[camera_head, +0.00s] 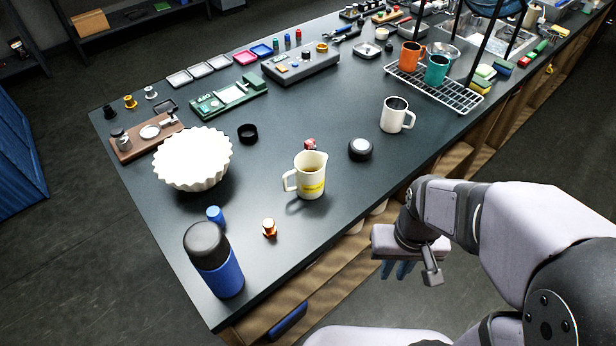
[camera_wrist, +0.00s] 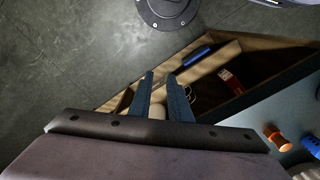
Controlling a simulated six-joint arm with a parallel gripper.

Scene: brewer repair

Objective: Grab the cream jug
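The cream jug (camera_head: 309,172) stands upright on the dark worktop (camera_head: 262,215), near its front edge. It has a yellow band, a spout at the upper right and a handle on its left. My gripper (camera_head: 396,272) hangs beyond the front edge of the worktop, to the right of the jug and apart from it. Its two blue fingers point down. In the wrist view the fingers (camera_wrist: 160,76) are open with a gap between them and nothing held. The jug cannot be made out in the wrist view.
A dark round puck (camera_head: 360,149), a small red cube (camera_head: 310,144) and a copper part (camera_head: 269,227) lie near the jug. A white mug (camera_head: 395,115) stands behind right, a fluted white bowl (camera_head: 193,158) left, and a blue bottle (camera_head: 213,262) front left. Open drawers (camera_wrist: 235,70) lie below the edge.

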